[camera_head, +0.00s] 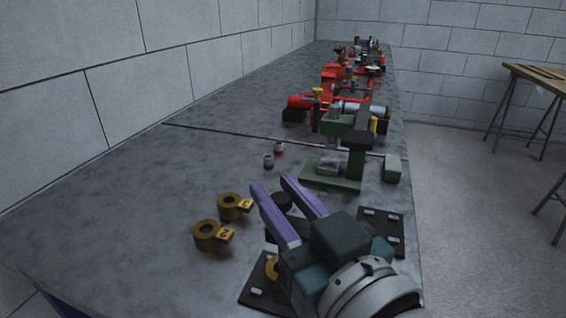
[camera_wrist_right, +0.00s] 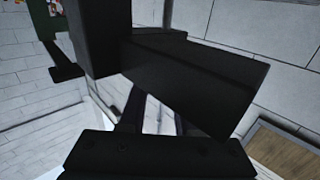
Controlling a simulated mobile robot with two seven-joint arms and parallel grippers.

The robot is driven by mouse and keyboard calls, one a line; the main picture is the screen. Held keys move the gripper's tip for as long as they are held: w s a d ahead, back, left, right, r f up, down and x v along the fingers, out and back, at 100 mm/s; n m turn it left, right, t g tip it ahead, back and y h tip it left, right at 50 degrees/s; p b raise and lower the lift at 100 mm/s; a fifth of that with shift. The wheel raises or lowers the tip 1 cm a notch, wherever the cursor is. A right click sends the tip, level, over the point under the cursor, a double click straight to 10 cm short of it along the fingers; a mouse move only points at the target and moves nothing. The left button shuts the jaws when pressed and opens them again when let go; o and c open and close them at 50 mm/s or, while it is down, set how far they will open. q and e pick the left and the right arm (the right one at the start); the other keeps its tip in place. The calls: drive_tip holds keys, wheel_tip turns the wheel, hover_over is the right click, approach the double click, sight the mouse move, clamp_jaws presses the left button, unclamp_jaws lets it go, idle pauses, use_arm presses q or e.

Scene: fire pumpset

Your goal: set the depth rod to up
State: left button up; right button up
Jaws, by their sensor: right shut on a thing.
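My right gripper (camera_head: 278,186), with two purple fingers, reaches in from the bottom right of the head view over a dark plate (camera_head: 380,222) on the bench. I cannot clearly make out the depth rod. The gripper and wrist hide much of the fixture below. In the right wrist view, a black upright block (camera_wrist_right: 100,35) and a slanted black bar (camera_wrist_right: 195,80) fill the middle, and I cannot tell which part is held. My left gripper is out of view.
Two brass number rings (camera_head: 212,236) lie left of the gripper. Red pump parts (camera_head: 298,102) line the bench farther back. The bench's left side is clear.

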clamp_jaws()
idle(0.9)
